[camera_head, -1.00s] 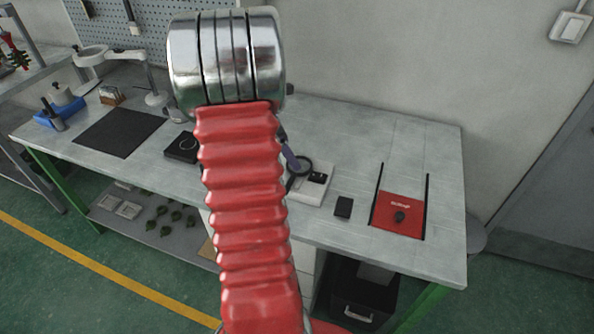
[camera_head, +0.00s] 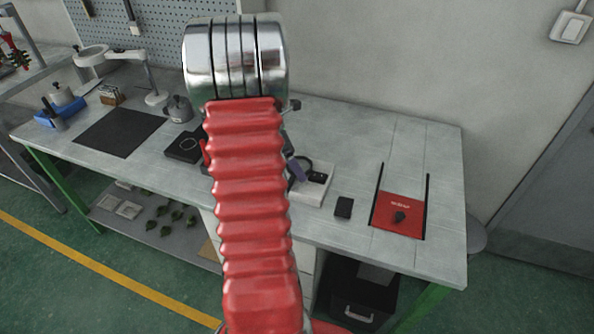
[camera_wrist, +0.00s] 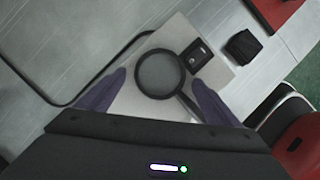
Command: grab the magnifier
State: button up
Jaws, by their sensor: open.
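The magnifier (camera_wrist: 179,91), with a round black rim and a black handle, lies on a white tray (camera_wrist: 126,104) in the wrist view. My gripper (camera_wrist: 161,82) is open above it, with one purple finger on each side of the magnifier. The lens lies between the fingers, and the handle runs toward the right finger. I see no finger touching it. In the head view, the magnifier's rim (camera_head: 310,163) shows only partly beside a purple finger; my arm hides much of the area. The tray (camera_head: 307,196) also shows there.
A small black box (camera_wrist: 196,55) lies on the tray close beside the magnifier. A dark block (camera_head: 343,207) and a red mat (camera_head: 398,226) with black rails sit to the right on the bench (camera_head: 447,200). A black cable (camera_wrist: 58,103) curves left of the tray.

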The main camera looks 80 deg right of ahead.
jog(key=shift+c, duration=0.4)
jog(key=c, duration=1.1)
jog(key=shift+r, duration=0.15)
notch_tip(320, 180, up, 10)
jog(key=shift+f, duration=0.15)
